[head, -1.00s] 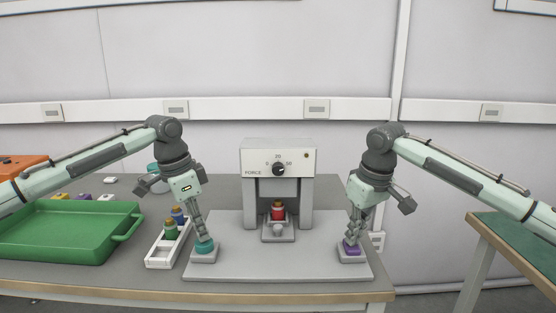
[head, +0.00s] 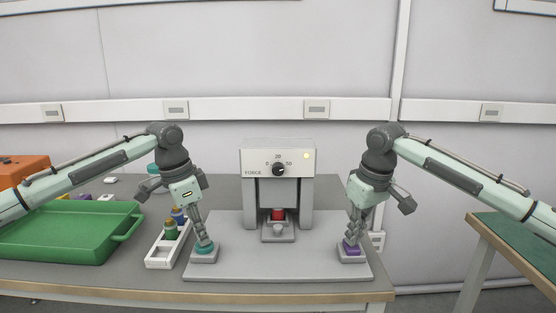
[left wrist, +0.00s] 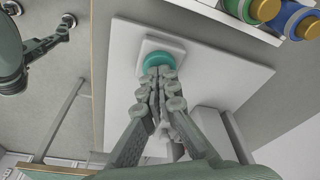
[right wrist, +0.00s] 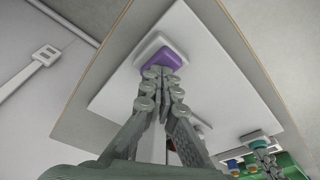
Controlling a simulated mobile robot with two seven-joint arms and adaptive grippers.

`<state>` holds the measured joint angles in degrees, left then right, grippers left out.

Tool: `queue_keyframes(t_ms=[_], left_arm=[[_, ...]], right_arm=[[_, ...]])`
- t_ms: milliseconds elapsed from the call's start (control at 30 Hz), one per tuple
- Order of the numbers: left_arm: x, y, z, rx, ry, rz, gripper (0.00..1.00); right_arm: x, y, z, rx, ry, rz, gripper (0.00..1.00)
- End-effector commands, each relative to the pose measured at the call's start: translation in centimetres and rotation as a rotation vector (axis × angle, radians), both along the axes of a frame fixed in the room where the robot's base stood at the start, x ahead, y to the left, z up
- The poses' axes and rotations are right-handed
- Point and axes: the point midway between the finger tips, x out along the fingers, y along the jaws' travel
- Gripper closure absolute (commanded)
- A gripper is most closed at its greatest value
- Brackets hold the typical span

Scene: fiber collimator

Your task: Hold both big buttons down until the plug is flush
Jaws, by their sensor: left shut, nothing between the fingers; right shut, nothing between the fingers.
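The press (head: 278,157) stands at the middle of a grey base plate, with a dial marked FORCE and a lit yellow lamp (head: 306,156). Under its head a red part (head: 278,214), apparently the plug, sits low in a grey holder. My left gripper (head: 205,241) is shut with its tips on the round teal button (head: 204,249); the left wrist view also shows the teal button (left wrist: 158,60) at the tips. My right gripper (head: 351,239) is shut with its tips on the purple button (head: 352,250), also seen in the right wrist view (right wrist: 160,59).
A white rack (head: 160,254) with green and blue pegs stands just left of the plate. A green tray (head: 60,235) and an orange box (head: 22,170) are further left. A separate green-topped table (head: 515,235) is at the right.

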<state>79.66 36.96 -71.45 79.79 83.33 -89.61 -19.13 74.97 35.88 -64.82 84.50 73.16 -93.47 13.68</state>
Motion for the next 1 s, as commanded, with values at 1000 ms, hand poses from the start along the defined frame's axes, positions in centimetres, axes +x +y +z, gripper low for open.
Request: queue_keyframes(t_ms=[1000], left_arm=[[-0.1,0.0,-0.2,0.002,0.003,0.000,1.00]], right_arm=[[0.0,0.0,7.5,0.001,-0.001,0.000,1.00]])
